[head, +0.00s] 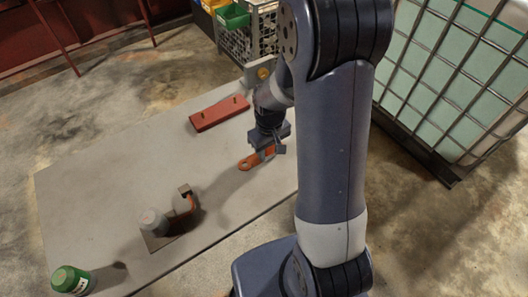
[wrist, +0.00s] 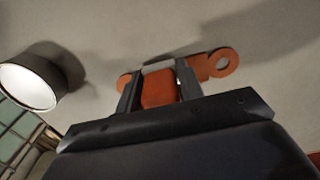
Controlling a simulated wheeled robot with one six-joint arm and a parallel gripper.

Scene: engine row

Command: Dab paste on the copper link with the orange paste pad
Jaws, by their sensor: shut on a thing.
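My gripper (head: 268,148) is over the right part of the grey table, pointing down. In the wrist view my gripper (wrist: 158,90) is shut on the orange paste pad (wrist: 158,92), a block with a grey part at its end. The copper link (head: 246,164) is a flat strap lying on the table under my gripper. In the wrist view the copper link (wrist: 222,62) shows a round hole at its right end, and its middle is hidden behind the pad and fingers. I cannot tell whether the pad touches it.
A red plate with two pegs (head: 219,113) lies behind on the table (head: 95,180). A grey cylinder fixture (head: 154,222) with a copper-coloured piece stands at the front. A green can (head: 70,280) is at the left corner. A caged tank (head: 455,80) stands right of the table.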

